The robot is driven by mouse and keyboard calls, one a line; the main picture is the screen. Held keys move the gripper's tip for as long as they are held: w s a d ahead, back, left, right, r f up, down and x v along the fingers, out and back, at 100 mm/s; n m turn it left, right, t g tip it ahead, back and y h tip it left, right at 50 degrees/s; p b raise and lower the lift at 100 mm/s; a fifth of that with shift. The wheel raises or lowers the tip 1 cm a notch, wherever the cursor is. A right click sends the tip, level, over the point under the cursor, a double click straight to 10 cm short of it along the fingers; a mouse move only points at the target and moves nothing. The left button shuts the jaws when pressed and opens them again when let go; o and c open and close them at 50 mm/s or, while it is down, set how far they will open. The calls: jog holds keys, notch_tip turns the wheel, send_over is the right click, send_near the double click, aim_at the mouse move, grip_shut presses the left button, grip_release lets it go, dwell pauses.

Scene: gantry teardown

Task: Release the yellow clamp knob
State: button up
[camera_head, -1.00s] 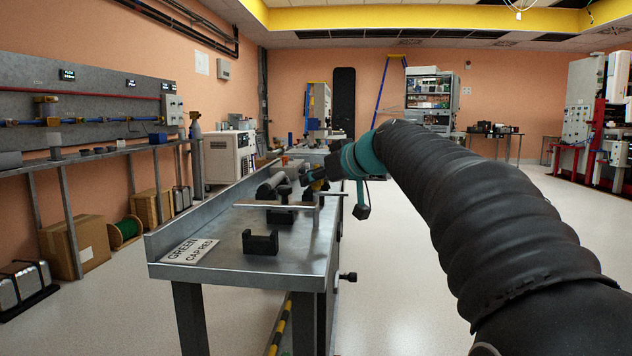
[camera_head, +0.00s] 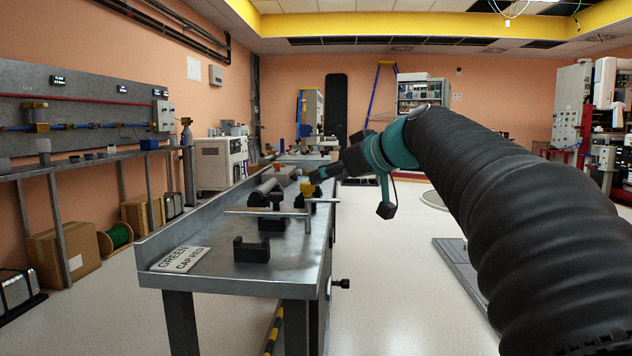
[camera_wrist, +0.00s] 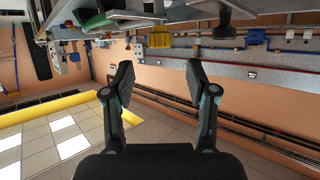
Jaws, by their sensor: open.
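The yellow clamp knob (camera_head: 307,188) stands above the metal workbench (camera_head: 205,278), beside a dark clamp part. My gripper (camera_head: 322,174) is just to the right of the knob and slightly above it in the head view; I cannot tell there whether they touch. In the upside-down wrist view, my gripper (camera_wrist: 160,75) has its two fingers wide apart with nothing between them. A yellow piece, apparently the knob (camera_wrist: 158,39), shows past the fingertips, with a gap.
A grey bar (camera_head: 265,212) lies across the bench, with a dark U-shaped cradle (camera_head: 252,250) and a "GREEN CAP RED" sign (camera_head: 180,259) nearer. A grey cylinder (camera_head: 263,189) lies behind. Open floor (camera_head: 385,290) runs right of the bench.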

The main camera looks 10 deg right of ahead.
jog(key=shift+v, duration=2.1)
jog(key=s+d+f+m+g+h+p, duration=0.1)
jog(key=s+f+m+g+h, duration=0.2)
jog(key=f, duration=0.6)
jog(key=s+d+f+m+g+h, duration=0.1)
jog(key=s+d+f+m, duration=0.15)
jog(key=f+m, duration=0.4)
jog(key=s+a+f+n+h+p, duration=0.1)
jog(key=s+a+f+p, duration=0.1)
jog(key=s+f, duration=0.2)
jog(key=s+a+f+n+g+p, duration=0.1)
jog(key=s+f, duration=0.3)
jog(key=s, duration=0.6)
jog(key=s+a+f+n+g+h+p, duration=0.1)
jog(key=s+a+f+p, duration=0.3)
jog(key=s, duration=0.4)
jog(key=shift+n+h, duration=0.3)
jog(key=shift+n, duration=0.05)
